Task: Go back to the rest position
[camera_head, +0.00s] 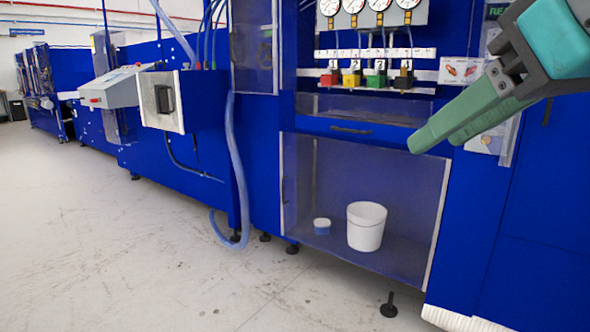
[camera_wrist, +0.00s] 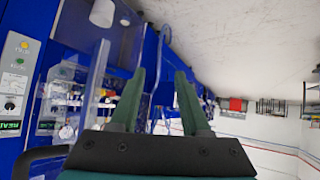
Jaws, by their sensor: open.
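My gripper (camera_head: 440,138) reaches in from the upper right of the head view, with green fingers pointing down and left. In that view the fingers overlap each other in front of the blue machine (camera_head: 465,215). In the wrist view my gripper (camera_wrist: 158,95) shows two green fingers standing apart. Nothing is between them, so it is open and empty. The wrist view looks tilted, with the floor at the top.
A white bucket (camera_head: 366,228) and a small blue-and-white tub (camera_head: 322,226) stand in the machine's lower compartment. Gauges (camera_head: 354,5) and coloured valves (camera_head: 352,79) are above. A blue hose (camera_head: 236,160) hangs to the floor. The grey floor (camera_head: 120,250) at left is clear.

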